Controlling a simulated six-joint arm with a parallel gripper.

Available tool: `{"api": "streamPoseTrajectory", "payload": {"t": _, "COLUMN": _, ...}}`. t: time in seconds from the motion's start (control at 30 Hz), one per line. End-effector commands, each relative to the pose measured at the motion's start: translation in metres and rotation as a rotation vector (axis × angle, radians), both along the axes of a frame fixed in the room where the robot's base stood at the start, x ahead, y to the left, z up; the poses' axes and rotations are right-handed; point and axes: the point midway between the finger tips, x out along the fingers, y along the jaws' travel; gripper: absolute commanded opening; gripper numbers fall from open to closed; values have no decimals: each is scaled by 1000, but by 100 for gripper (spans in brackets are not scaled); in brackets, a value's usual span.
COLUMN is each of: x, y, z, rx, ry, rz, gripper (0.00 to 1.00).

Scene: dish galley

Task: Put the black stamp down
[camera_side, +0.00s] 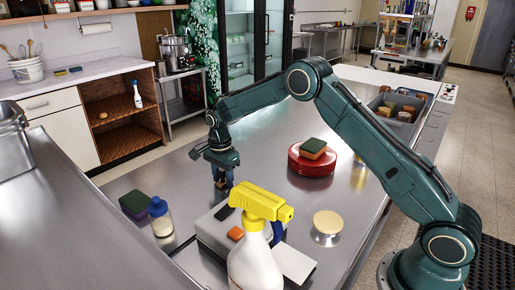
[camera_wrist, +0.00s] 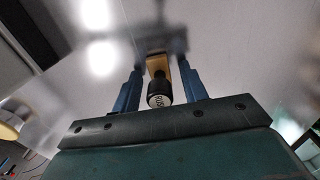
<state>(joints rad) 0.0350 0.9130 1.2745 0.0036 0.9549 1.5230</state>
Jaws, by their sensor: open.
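The black stamp (camera_wrist: 159,84) has a round pale cap with dark lettering and a tan lower part. In the wrist view it stands between the two blue fingers of my gripper (camera_wrist: 160,66), with a visible gap on each side. The fingers are open and not closed on it. In the side view my gripper (camera_side: 222,183) points down at the steel counter (camera_side: 262,145), with its fingertips low near the surface. The stamp cannot be made out there, as the fingers hide it. Its base seems to be at the counter, but the contact is not clear.
A spray bottle (camera_side: 257,245) and a pale box (camera_side: 213,228) stand in front. A squeeze bottle (camera_side: 161,218) and a dark sponge block (camera_side: 134,204) are to the left. Red plates (camera_side: 311,165) carry a sponge (camera_side: 313,147). A round-topped brush (camera_side: 327,222) stands right. The counter behind my gripper is clear.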

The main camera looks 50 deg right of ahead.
Motion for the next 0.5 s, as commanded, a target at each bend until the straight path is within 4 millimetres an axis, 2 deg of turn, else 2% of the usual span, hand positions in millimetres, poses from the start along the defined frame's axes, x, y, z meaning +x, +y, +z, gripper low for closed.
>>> {"api": "streamPoseTrajectory", "payload": {"t": 0.27, "x": 1, "y": 0, "z": 11, "rx": 0, "ry": -3, "rz": 0, "gripper": 43}}
{"api": "streamPoseTrajectory", "payload": {"t": 0.5, "x": 1, "y": 0, "z": 40, "rx": 0, "ry": -5, "rz": 0, "gripper": 43}}
